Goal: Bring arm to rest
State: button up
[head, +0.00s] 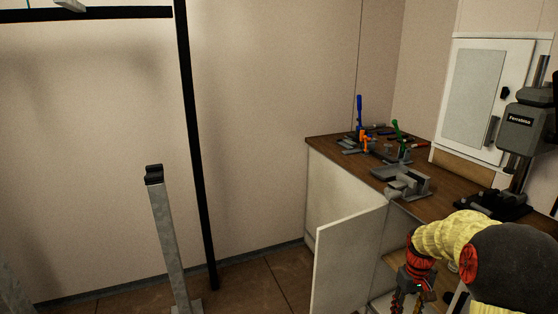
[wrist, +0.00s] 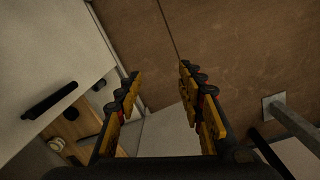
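My gripper (head: 408,298) hangs at the lower right of the head view, at the end of my yellow-sleeved arm, pointing down in front of the workbench. In the wrist view its two yellow and black fingers (wrist: 160,74) stand well apart with nothing between them. The gripper is open and empty, above the brown floor (wrist: 220,45). The fingertips are partly cut off by the bottom edge of the head view.
A white cabinet door (head: 345,262) stands open left of my gripper. The wooden workbench (head: 340,147) bears clamps, a grey vise (head: 405,183) and a drill press (head: 517,145). A grey post (head: 170,240) and a black pole (head: 195,130) stand left. Floor between them is clear.

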jog(key=s+a+r+t+p, duration=0.2)
jog(key=s+a+r+t, duration=0.1)
jog(key=s+a+r, duration=0.7)
jog(key=s+a+r+t+p, duration=0.3)
jog(key=s+a+r, duration=0.6)
jog(key=s+r, duration=0.7)
jog(key=shift+s+a+r, duration=0.25)
jog(key=shift+s+a, duration=0.15)
jog(key=shift+s, duration=0.6)
